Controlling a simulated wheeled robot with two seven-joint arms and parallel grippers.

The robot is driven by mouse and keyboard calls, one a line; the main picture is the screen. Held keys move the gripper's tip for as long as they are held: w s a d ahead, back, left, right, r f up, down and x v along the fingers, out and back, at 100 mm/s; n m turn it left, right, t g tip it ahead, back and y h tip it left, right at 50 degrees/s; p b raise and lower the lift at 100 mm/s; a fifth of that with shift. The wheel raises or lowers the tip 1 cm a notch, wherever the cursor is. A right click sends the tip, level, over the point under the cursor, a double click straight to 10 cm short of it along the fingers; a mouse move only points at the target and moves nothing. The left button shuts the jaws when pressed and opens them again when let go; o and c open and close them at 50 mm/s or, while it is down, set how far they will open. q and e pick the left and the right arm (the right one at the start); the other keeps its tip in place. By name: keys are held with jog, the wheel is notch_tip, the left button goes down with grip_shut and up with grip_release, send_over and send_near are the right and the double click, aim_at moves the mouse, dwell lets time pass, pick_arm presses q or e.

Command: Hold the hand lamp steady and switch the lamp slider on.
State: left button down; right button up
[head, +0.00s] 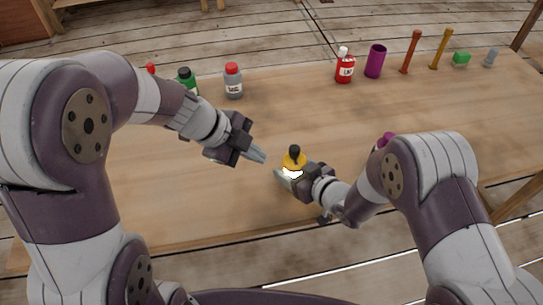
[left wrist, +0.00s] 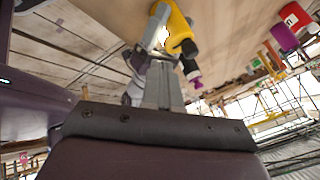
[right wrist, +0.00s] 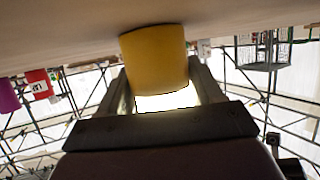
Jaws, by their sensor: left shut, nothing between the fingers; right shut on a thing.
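The hand lamp (head: 294,160) is yellow with a dark top and a bright glowing part. It stands near the middle of the table. My right gripper (head: 283,178) is shut on the lamp; the right wrist view shows the yellow body (right wrist: 155,62) between its fingers, with a white glow below. My left gripper (head: 262,156) is shut and empty, just left of the lamp and apart from it in the head view. In the left wrist view its closed fingers (left wrist: 165,85) point toward the yellow lamp (left wrist: 178,30). I cannot make out the slider.
A grey bottle with red cap (head: 233,82) and a green bottle (head: 187,78) stand at the back left. A red bottle (head: 345,67), purple cup (head: 375,61) and several small items line the back right. A purple thing (head: 386,138) is partly hidden by my right arm.

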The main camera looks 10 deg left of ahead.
pick_arm(q)
jog(key=v, duration=0.4)
jog(key=shift+a, duration=0.1)
pick_arm(e)
jog(key=o, duration=1.2)
